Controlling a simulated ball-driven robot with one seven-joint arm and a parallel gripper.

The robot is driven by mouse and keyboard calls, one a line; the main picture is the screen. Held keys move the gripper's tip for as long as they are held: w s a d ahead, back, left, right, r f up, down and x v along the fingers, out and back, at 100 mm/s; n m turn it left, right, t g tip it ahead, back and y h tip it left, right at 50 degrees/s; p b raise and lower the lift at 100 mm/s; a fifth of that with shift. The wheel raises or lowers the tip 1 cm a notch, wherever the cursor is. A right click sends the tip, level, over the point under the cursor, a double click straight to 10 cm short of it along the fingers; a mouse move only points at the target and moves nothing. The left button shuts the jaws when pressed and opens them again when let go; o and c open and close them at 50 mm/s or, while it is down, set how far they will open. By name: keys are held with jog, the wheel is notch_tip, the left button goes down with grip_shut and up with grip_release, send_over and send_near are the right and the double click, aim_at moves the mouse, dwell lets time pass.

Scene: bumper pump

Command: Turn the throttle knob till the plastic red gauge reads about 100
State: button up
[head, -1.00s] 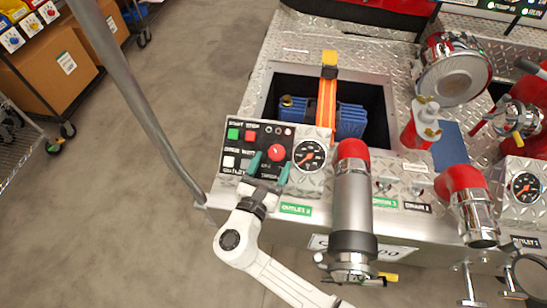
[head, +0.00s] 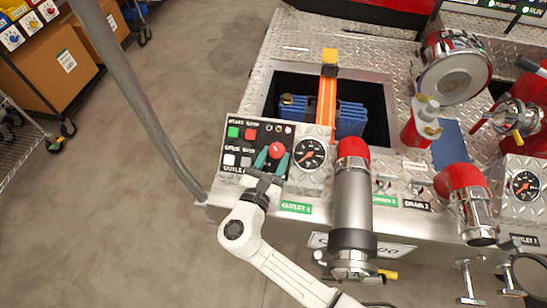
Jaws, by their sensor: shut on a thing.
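The throttle knob (head: 277,150) is a round red knob on the black control panel (head: 233,150) of the pump. My gripper (head: 271,161) is at the knob, its two green fingers pointing up the picture with their tips at the knob's lower part. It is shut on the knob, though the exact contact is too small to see. The gauge (head: 310,153) is a round black-faced dial just right of the knob, with an orange-red needle; I cannot read its value. A second similar gauge (head: 525,186) sits at the far right.
Green, red, white and grey buttons (head: 241,133) lie left of the knob. A silver pipe with a red elbow (head: 352,200) stands right of the gauge. A grey pole (head: 140,100) rises at the left. Open floor (head: 110,230) lies left of the pump.

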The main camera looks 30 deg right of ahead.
jog(key=shift+c, duration=0.7)
jog(key=shift+w+a+m+g+h+b, duration=0.15)
jog(key=shift+m+g+h+b, duration=0.25)
jog(key=shift+m+g, duration=0.2)
jog(key=shift+w+a+m+g+h+b, duration=0.15)
jog(key=shift+m+g+h+b, duration=0.2)
jog(key=shift+m+g, duration=0.2)
jog(key=shift+w+r+m+g+h+b, duration=0.15)
jog(key=shift+m+g+h+b, duration=0.55)
jog(key=shift+m+g, duration=1.2)
jog(key=o, duration=1.1)
jog(key=shift+c, duration=0.2)
jog(key=b+v, duration=0.1)
jog(key=v, duration=0.9)
jog(key=shift+s+a, duration=0.25)
jog(key=shift+a, duration=0.05)
jog(key=shift+a, duration=0.15)
